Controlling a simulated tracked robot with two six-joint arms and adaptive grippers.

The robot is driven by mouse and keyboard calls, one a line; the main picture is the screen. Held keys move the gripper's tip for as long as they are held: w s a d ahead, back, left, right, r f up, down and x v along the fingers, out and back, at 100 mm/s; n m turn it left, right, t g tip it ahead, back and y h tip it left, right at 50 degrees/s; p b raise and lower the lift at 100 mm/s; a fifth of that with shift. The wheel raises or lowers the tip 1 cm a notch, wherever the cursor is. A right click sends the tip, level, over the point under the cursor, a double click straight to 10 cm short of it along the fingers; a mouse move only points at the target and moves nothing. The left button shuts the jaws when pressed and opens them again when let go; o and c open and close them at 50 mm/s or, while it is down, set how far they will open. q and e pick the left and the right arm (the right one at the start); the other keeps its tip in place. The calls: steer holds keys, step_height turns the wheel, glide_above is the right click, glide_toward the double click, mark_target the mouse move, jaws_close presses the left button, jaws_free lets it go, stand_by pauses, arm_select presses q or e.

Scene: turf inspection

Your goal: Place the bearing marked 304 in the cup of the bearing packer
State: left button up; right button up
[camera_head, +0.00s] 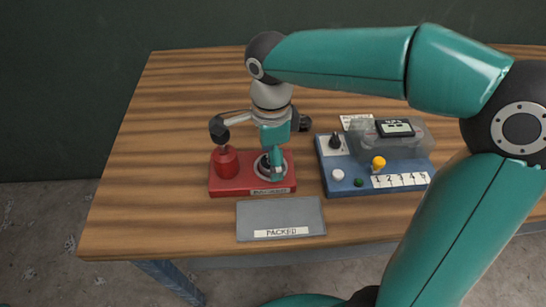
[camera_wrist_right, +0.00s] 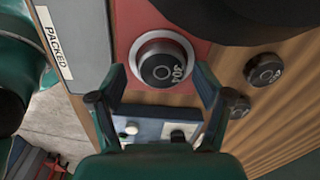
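The bearing marked 304 (camera_wrist_right: 160,69) is dark and round. In the right wrist view it sits inside the pale ring of the cup (camera_wrist_right: 137,54) on the red bearing packer (camera_wrist_right: 122,32). In the head view the packer (camera_head: 225,188) stands on the table, and my gripper partly hides its cup. My right gripper (camera_head: 276,172) points down over the cup. In the wrist view its two fingers (camera_wrist_right: 160,75) stand apart on either side of the bearing, with gaps between. My left gripper is not in view.
A grey tray labelled PACKED (camera_head: 280,212) lies in front of the packer. A blue tester (camera_head: 345,184) with knobs and a clear cover stands to the right. Other dark bearings (camera_wrist_right: 264,70) lie beyond the packer. The table's left side is clear.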

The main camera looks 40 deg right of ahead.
step_height(320, 180, up, 12)
steer(key=p, duration=0.2)
steer(key=shift+f, duration=0.25)
